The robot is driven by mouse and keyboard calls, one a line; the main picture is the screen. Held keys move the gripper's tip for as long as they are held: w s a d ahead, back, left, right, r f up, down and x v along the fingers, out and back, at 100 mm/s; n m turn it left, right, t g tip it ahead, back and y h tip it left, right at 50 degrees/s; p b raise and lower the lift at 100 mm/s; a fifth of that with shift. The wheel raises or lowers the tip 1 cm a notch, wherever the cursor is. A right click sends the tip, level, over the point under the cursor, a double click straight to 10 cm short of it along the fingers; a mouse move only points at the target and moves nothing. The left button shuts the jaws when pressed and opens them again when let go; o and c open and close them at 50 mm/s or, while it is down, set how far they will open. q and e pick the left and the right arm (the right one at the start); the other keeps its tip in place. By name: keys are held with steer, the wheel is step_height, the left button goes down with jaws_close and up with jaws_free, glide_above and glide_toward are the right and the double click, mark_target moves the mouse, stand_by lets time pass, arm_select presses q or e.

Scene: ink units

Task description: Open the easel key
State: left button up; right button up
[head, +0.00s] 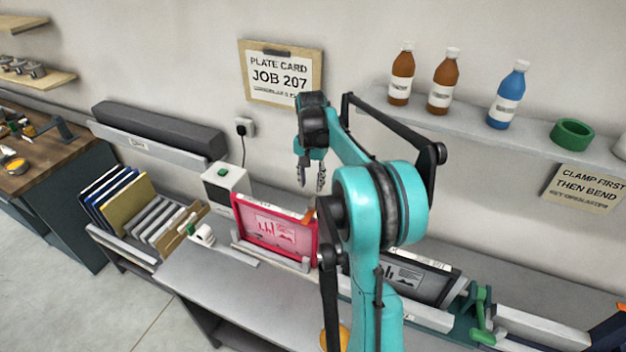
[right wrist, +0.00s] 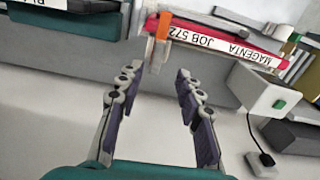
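A magenta-framed unit (head: 273,232) stands on a grey easel ledge (head: 270,254) at the back of the bench. Its top edge, labelled MAGENTA JOB 572, shows in the right wrist view (right wrist: 225,40). A small orange tab (head: 308,216), which may be the easel key, stands at the unit's right end; it also shows in the right wrist view (right wrist: 163,27) above a thin grey upright piece. My right gripper (head: 311,183) hangs above that end, pointing down. Its fingers are apart and empty in the right wrist view (right wrist: 157,73). My left gripper is not in view.
A black-framed unit (head: 405,274) stands right of the magenta one, partly behind my arm. A white box with a green button (head: 225,184) stands behind left. A green clamp (head: 482,315) is at right. Bottles (head: 444,82) stand on a wall shelf.

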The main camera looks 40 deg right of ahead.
mark_target(313, 200)
steer(key=shift+w+d, duration=0.15)
steer(key=shift+d, duration=0.2)
steer(key=shift+f, duration=0.35)
step_height(313, 200, down, 7)
steer(key=shift+r+p, duration=0.1)
steer(key=shift+p, duration=0.25)
jaws_close()
